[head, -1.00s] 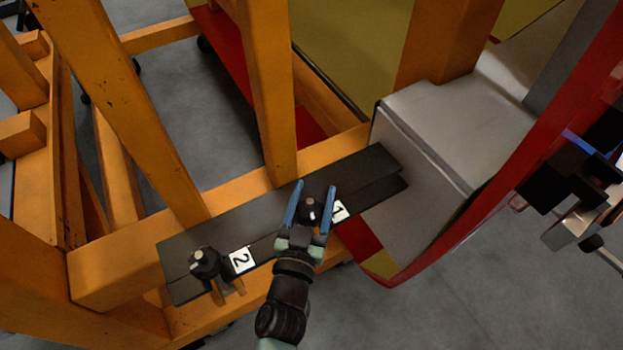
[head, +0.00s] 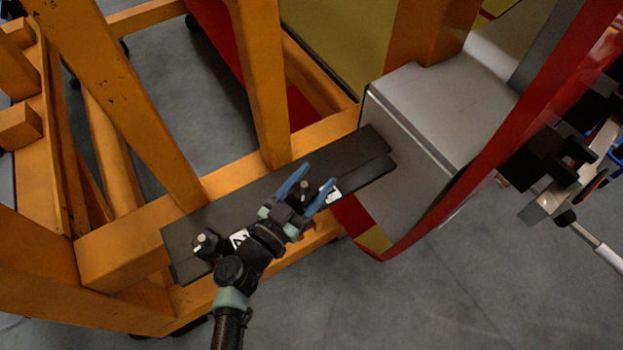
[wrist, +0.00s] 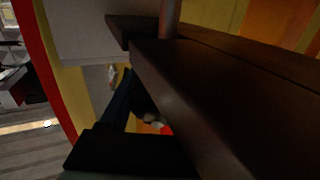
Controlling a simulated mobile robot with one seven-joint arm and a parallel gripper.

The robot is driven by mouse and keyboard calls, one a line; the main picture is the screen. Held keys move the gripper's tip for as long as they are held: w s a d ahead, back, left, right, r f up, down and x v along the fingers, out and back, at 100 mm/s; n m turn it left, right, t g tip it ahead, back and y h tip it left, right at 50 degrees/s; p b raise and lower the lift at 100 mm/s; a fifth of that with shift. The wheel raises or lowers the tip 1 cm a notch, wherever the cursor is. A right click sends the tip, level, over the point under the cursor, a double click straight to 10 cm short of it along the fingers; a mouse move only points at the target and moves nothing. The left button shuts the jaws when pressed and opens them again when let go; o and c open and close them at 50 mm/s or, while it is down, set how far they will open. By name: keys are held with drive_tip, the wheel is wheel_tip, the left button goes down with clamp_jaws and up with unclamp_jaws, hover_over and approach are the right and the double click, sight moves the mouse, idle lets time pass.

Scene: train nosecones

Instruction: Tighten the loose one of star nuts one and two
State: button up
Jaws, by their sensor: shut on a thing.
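A dark flat bar (head: 262,190) lies along an orange wooden beam in the head view. Star nut one (head: 305,187), a small black knob with a pale stud tip, stands on it towards the right, beside a white label 1 (head: 330,191). Star nut two (head: 206,243), a similar black knob, stands near the bar's left end. Its label 2 (head: 238,238) is partly covered by my arm. My gripper (head: 319,175) has its blue fingers on either side of star nut one and is shut on it. In the wrist view the dark bar (wrist: 215,95) fills much of the picture and hides the grip.
Orange wooden posts (head: 262,90) rise behind the bar. A grey-white block (head: 425,115) and a curved red edge (head: 480,190) stand close at the right of star nut one. The grey floor (head: 430,305) at the lower right is open.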

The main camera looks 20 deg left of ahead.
sight(296, 203)
drive_tip(key=shift+f+h, duration=0.1)
drive_tip(key=shift+h, duration=0.2)
drive_tip(key=o, duration=1.4)
drive_tip(key=v, duration=0.6)
drive_tip(key=shift+b, duration=0.35)
drive_tip(key=shift+v, duration=0.75)
drive_tip(key=shift+d, duration=0.1)
